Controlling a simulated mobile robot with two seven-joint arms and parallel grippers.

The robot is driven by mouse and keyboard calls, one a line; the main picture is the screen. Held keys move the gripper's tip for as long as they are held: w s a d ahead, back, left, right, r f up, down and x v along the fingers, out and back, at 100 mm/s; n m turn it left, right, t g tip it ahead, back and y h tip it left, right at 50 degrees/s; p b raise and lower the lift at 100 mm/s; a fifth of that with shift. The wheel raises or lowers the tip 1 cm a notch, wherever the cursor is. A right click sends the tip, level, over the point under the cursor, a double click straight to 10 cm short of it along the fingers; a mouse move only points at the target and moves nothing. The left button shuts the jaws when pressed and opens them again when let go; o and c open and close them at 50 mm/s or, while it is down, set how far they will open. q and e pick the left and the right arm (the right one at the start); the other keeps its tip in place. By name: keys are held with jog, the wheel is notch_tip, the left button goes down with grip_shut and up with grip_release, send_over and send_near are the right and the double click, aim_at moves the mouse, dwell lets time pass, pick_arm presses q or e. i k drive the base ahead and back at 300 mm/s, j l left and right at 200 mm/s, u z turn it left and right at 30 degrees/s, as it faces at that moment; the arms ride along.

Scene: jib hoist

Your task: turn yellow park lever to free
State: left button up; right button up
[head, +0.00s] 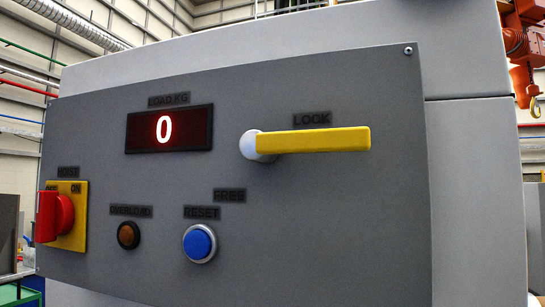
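The yellow park lever (318,140) is on the right half of the grey panel (330,240). It lies about level, pointing right from its round white hub (256,146). A dark label that reads like LOCK (312,119) sits just above the lever. A FREE label (229,195) is below the hub. Neither gripper shows in the head view.
A red display (169,129) reads 0 under LOAD KG. Below are a blue RESET button (200,243), a dark amber OVERLOAD lamp (129,235) and a red hoist switch (54,216) on a yellow plate. An orange hoist with a hook (523,50) hangs at upper right.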

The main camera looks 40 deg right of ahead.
aim_at(257, 145)
jog(key=k+l+z, duration=0.35)
jog(key=k+l, duration=0.15)
jog(key=l, duration=0.25)
jog(key=k+l+z, duration=0.2)
jog(key=l, duration=0.2)
jog(key=k, duration=0.05)
